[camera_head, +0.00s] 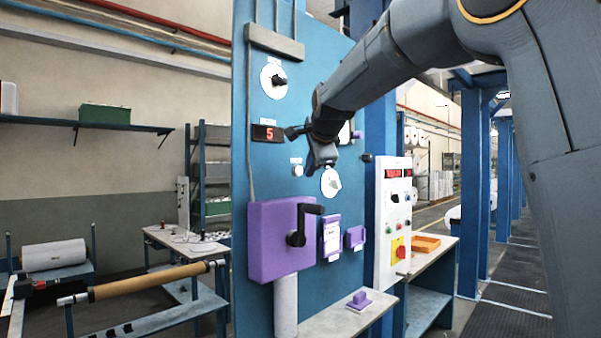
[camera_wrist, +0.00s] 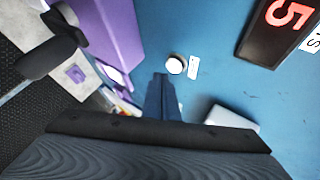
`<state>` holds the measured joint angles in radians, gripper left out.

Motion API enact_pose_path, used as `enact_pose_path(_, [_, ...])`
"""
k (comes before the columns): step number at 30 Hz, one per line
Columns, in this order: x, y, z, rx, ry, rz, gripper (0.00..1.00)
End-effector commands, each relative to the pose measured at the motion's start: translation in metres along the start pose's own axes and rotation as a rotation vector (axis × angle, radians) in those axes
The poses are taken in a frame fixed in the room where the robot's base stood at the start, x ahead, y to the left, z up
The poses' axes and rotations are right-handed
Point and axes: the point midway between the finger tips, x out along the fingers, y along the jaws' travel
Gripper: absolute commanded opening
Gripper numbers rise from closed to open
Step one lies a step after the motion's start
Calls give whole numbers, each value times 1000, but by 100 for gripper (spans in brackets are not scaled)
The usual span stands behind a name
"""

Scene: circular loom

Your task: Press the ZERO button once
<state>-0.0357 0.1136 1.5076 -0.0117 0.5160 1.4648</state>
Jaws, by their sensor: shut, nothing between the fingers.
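A small white round button (camera_head: 297,170) with a white label sits on the blue panel (camera_head: 290,110), below a display (camera_head: 268,134) reading a red 5. In the wrist view the button (camera_wrist: 175,65) shows beside its label (camera_wrist: 193,67), whose text is too small to read, and the display (camera_wrist: 285,25) is at the top right. My gripper (camera_head: 311,170) is shut and empty, just right of the button in the head view. In the wrist view its fingertips (camera_wrist: 161,77) end a little below and left of the button, with blue panel visible between.
A purple box (camera_head: 270,235) with a black crank handle (camera_head: 302,225) projects below the button. A round white dial (camera_head: 330,182) is close to the right. A shelf (camera_head: 345,318) with a purple piece (camera_head: 359,300) is lower down.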

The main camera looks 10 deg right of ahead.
Motion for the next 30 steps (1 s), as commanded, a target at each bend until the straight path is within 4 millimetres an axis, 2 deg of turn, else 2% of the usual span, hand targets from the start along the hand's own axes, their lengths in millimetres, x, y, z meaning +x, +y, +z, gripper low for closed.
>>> enact_pose_path(30, [6, -4, 4, 0, 0, 0, 0])
